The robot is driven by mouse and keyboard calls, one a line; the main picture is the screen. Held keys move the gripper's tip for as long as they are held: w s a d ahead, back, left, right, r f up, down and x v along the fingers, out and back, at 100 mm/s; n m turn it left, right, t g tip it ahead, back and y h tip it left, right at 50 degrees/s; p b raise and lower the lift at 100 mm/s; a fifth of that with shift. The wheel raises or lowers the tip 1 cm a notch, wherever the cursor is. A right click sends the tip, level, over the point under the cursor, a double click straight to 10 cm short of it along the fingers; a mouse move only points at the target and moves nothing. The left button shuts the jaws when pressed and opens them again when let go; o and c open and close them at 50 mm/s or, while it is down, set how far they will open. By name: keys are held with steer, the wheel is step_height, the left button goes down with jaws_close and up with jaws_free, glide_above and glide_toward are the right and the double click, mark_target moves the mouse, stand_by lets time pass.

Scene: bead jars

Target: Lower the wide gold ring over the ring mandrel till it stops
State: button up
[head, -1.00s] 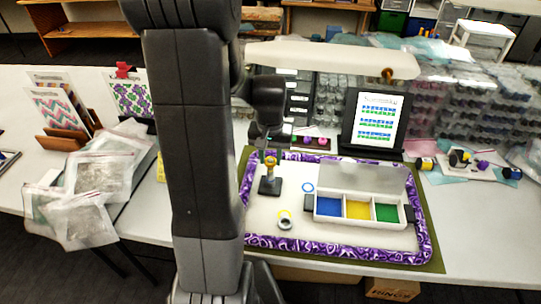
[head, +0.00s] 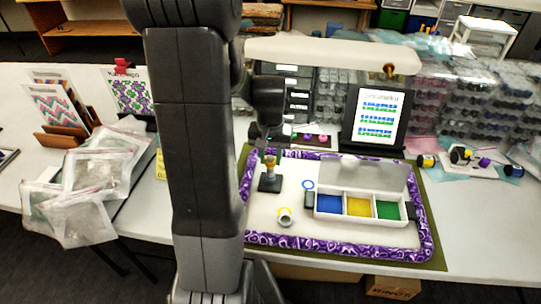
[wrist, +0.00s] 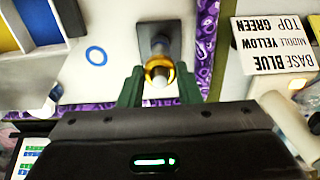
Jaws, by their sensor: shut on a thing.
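The ring mandrel (head: 269,172) stands upright on a dark square base on the mat, left of the bead tray. In the wrist view its base (wrist: 156,34) lies beyond my fingers and its pale tip points toward me. The wide gold ring (wrist: 154,64) is between the green fingertips of my gripper (wrist: 160,87), which is shut on it. In that view the ring encircles the mandrel's upper part. How far down it sits, and whether it touches the mandrel, I cannot tell.
The bead tray (head: 316,216), with blue, yellow and green compartments, stands to the right. A blue ring (head: 308,185) lies between it and the mandrel. A purple border (head: 300,243) edges the mat.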

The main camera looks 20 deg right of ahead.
steer(key=shift+f, duration=0.45)
stand_by(0.5)
steer(key=o, duration=1)
steer(key=shift+r, duration=0.15)
step_height(320, 180, up, 14)
steer(key=shift+f, duration=0.2)
steer(key=shift+f, duration=0.1)
step_height(320, 180, down, 14)
steer(key=shift+r, duration=0.45)
